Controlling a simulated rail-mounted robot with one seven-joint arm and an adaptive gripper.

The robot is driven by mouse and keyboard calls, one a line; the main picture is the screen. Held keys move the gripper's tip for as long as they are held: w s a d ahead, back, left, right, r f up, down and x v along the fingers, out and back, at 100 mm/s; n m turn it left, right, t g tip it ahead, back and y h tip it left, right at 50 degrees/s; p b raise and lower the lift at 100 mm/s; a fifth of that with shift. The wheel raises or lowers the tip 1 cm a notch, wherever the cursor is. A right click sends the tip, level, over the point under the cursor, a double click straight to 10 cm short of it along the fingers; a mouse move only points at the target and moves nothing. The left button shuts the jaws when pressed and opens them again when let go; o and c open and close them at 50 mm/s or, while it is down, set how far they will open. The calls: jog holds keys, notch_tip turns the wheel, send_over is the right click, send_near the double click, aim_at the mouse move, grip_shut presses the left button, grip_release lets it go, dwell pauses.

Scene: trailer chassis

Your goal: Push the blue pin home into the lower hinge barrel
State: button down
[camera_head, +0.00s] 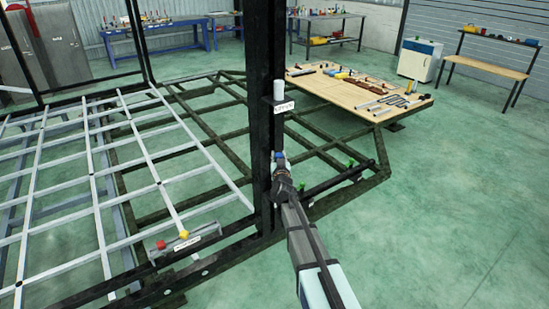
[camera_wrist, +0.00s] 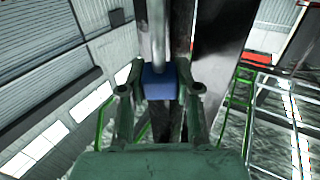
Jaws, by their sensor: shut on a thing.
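The blue pin shows as a blue block (camera_wrist: 159,82) between the two fingers of my gripper (camera_wrist: 160,92) in the wrist view. A grey rod runs up from the block; I cannot tell whether it is pin shank or barrel. In the head view my gripper (camera_head: 281,163) is at the dark upright post, with a bit of blue (camera_head: 279,155) at its tip. A pale cylinder, likely the lower hinge barrel (camera_head: 278,141), stands just above the blue on the post. My gripper is shut on the blue block. How deep the pin sits is hidden.
The dark post (camera_head: 264,60) carries another pale cylinder (camera_head: 279,87) and a white label (camera_head: 284,107) higher up. The chassis frame (camera_head: 150,210) spreads left. A wooden table (camera_head: 375,103) with parts stands at right. Open floor lies at lower right.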

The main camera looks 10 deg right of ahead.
jog(key=shift+f+b, duration=2.2)
jog(key=shift+f, duration=0.7)
jog(key=shift+f+b, duration=2.5)
jog(key=shift+f, duration=1.05)
jog(key=c, duration=0.7)
grip_release()
jog(key=shift+c, duration=0.2)
jog(key=shift+s, duration=0.1)
jog(key=s+a, duration=0.1)
jog(key=s, duration=1)
jog(key=shift+s, duration=0.4)
